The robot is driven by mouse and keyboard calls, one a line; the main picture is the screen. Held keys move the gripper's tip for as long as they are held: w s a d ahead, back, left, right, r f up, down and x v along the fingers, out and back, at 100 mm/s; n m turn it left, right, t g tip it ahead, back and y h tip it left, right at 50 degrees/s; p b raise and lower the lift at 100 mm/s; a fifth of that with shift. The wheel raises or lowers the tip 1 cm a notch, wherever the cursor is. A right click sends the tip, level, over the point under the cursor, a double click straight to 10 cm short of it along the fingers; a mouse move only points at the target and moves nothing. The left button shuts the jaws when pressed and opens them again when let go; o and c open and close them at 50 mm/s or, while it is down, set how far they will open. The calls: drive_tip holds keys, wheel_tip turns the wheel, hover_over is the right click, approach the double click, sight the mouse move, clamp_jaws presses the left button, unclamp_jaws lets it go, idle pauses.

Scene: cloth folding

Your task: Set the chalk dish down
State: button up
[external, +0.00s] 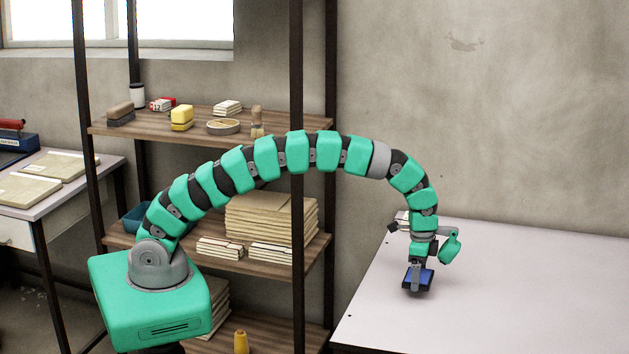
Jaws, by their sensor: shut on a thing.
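My gripper (417,270) points down over the pale table at the right, shut on a small dark blue dish (424,282), which I take to be the chalk dish. The dish looks roughly level. Its inside and any chalk in it cannot be made out. It is low over the left part of the tabletop (530,290); I cannot tell whether it touches the surface.
The tabletop right of my gripper is clear. A dark-framed shelf (297,60) stands left of the table, with a yellow block (182,118), a round tin (223,127) and folded cloth (270,222). A side table (105,167) is at far left.

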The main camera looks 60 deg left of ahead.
wheel_tip(320, 180, down, 4)
drive_tip(key=shift+s+r, duration=0.1)
drive_tip(key=shift+r, duration=0.1)
drive_tip(key=o, duration=1)
drive_tip(key=shift+c, duration=0.2)
drive_tip(key=shift+r, duration=0.1)
wheel_tip(320, 180, up, 12)
drive_tip(key=shift+p, duration=0.45)
